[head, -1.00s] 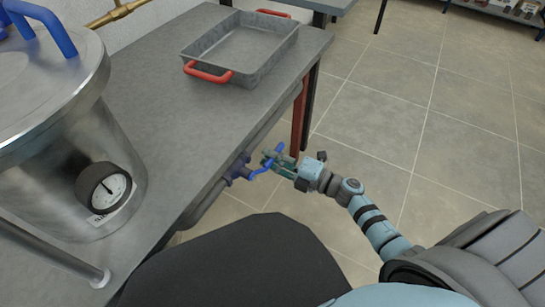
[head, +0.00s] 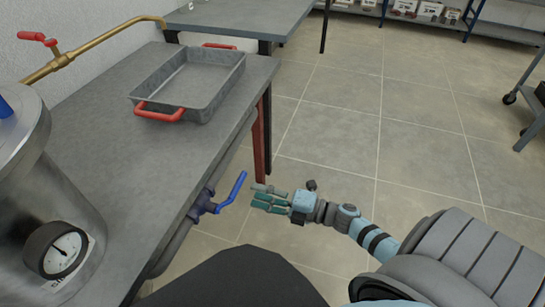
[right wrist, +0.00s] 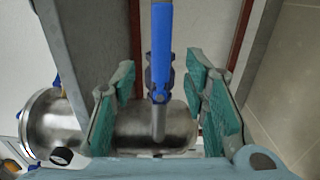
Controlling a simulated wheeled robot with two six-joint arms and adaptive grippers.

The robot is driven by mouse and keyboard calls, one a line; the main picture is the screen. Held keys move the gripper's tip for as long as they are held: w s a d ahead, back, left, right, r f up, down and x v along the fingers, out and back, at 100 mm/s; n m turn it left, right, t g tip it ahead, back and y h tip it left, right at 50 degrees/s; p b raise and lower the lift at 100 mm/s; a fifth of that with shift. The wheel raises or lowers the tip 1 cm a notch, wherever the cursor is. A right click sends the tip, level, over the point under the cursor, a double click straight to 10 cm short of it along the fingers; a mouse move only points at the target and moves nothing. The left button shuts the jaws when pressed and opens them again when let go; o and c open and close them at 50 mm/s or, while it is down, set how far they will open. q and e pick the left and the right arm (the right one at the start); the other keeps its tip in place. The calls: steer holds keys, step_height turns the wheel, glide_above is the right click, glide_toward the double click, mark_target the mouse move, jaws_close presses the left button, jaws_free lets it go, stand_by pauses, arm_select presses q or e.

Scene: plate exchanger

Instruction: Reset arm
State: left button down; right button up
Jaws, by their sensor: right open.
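My right gripper (head: 262,197) is open and empty beside the front edge of the bench in the head view. A blue valve lever (head: 236,187) on a pipe under the bench edge stands just left of its fingertips, apart from them. In the right wrist view, the blue lever (right wrist: 161,50) shows between the two teal-padded fingers of the gripper (right wrist: 163,112), with space on both sides. My left gripper is not in view.
A grey tray with red handles (head: 190,88) stands on the bench (head: 130,180). A steel vessel with a gauge (head: 60,250) is at the left. A brass pipe with a red lever (head: 85,60) runs along the wall.

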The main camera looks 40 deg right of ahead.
steer(key=v, duration=0.4)
steer(key=shift+s+d, duration=0.2)
